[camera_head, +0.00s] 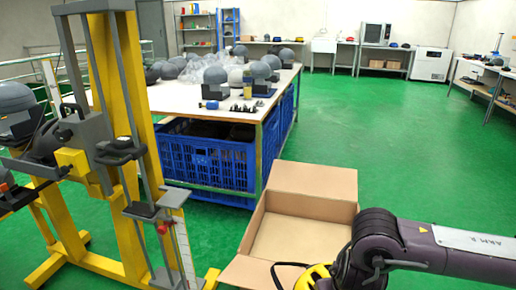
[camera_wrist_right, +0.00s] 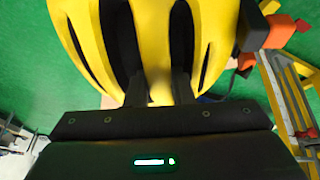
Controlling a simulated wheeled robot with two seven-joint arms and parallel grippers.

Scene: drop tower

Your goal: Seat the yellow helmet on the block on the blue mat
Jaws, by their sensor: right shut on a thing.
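The yellow helmet (camera_wrist_right: 212,35) fills the top of the right wrist view, with dark vent slots. My right gripper (camera_wrist_right: 160,92) is shut on the helmet's edge, with both fingers against it. In the head view only a small part of the helmet (camera_head: 313,277) shows at the bottom, beside my right arm, with a dark strap to its left. The right fingers are hidden there. Grey rounded headforms on dark blocks stand on the table, one block (camera_head: 216,92) near the front. My left gripper is not in view.
The yellow drop tower (camera_head: 103,90) stands close at the left. An open cardboard box (camera_head: 310,182) lies on the green floor below the helmet. The white-topped table (camera_head: 180,101) has blue crates (camera_head: 205,160) underneath. The floor at the right is clear.

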